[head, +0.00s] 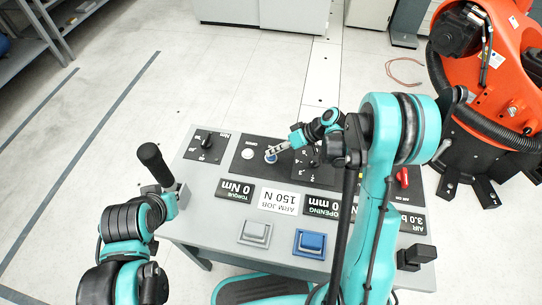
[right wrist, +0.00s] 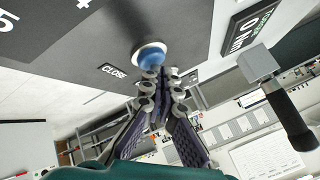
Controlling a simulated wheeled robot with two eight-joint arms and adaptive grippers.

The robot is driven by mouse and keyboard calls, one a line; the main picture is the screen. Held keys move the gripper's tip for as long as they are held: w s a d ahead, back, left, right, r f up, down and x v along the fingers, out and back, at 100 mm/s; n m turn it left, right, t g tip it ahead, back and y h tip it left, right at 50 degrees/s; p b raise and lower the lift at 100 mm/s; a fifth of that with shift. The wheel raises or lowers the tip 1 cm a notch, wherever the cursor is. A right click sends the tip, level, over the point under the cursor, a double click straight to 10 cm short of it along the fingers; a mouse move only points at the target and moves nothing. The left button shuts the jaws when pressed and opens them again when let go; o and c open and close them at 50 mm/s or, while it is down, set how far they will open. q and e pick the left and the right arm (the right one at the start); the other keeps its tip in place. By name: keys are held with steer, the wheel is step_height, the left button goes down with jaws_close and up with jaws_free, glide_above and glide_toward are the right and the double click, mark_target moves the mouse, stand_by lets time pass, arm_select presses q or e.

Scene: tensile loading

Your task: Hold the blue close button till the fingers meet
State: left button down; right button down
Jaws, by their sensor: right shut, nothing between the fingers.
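The blue button (head: 271,158) sits on the dark panel of the grey console (head: 205,225). In the right wrist view the blue button (right wrist: 150,56) stands in a white collar by a CLOSE label (right wrist: 112,71). My right gripper (head: 284,149) is shut and empty, with its fingertips at the blue button. In the right wrist view its fingertips (right wrist: 160,74) overlap the button's lower edge; I cannot tell how far it is pressed. The OPENING display (head: 322,206) ends in "0 mm", partly hidden by my right arm. My left arm is at lower left; its fingers are unclear.
A white button (head: 247,153) lies left of the blue one. A black handle (head: 153,162) rises at the console's left edge. A red knob (head: 403,177) is at right. Displays read TORQUE 0 Nm (head: 234,190) and ARM JOB 150 N (head: 279,200). An orange robot (head: 490,90) stands at far right.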

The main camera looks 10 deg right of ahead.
mark_target(273, 156)
steer(key=shift+f+b, duration=0.3)
steer(key=shift+f, duration=0.1)
steer(key=shift+r, duration=0.15)
stand_by(3.6)
steer(key=shift+r+p, duration=0.6)
steer(key=shift+r, duration=0.2)
step_height(273, 156, up, 5)
steer(key=p, duration=0.3)
stand_by(0.5)
